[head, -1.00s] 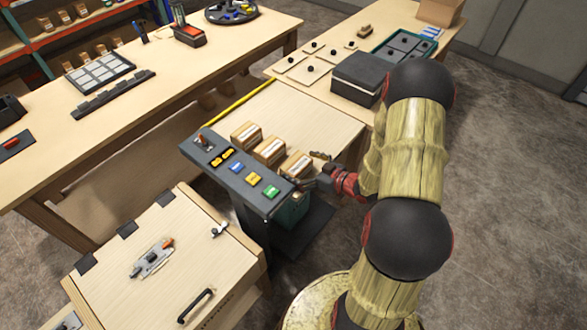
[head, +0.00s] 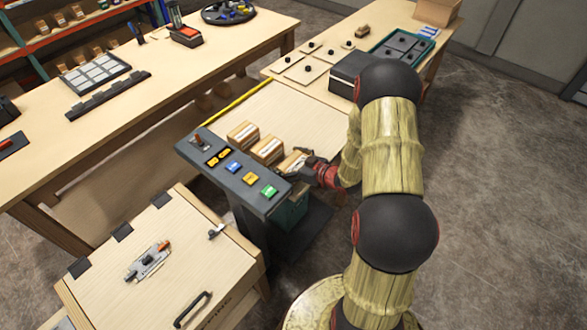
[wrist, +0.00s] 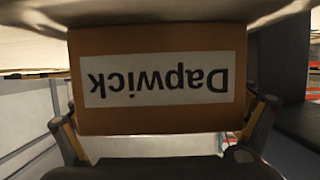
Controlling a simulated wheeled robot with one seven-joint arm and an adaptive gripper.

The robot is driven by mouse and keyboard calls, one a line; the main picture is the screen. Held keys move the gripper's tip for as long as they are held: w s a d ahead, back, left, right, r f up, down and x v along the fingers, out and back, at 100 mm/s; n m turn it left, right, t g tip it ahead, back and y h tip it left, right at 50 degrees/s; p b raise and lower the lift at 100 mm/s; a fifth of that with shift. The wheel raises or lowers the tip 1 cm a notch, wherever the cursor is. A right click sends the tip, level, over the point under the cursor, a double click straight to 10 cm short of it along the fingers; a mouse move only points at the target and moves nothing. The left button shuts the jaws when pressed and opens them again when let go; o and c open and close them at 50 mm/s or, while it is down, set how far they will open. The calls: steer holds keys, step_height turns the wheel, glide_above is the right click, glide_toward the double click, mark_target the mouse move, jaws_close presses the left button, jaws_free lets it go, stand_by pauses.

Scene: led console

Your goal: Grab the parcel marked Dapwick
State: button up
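The parcel marked Dapwick (wrist: 158,118) is a brown box with a white label, and it fills the middle of the wrist view with its lettering upside down. In the head view it is the rightmost parcel (head: 291,163) in a row of three behind the console, partly covered by my gripper (head: 298,169). In the wrist view my gripper (wrist: 162,132) has its fingers spread, one near each side of the parcel. The fingers look open, and I see no clear grip on the box.
Two similar parcels stand to the left, a middle one (head: 267,150) and a far one (head: 243,135). The dark console (head: 215,170) with a lever and coloured buttons lies just in front of the row. The tabletop (head: 305,118) behind the parcels is clear.

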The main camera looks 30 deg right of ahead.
steer(key=c, duration=1.2)
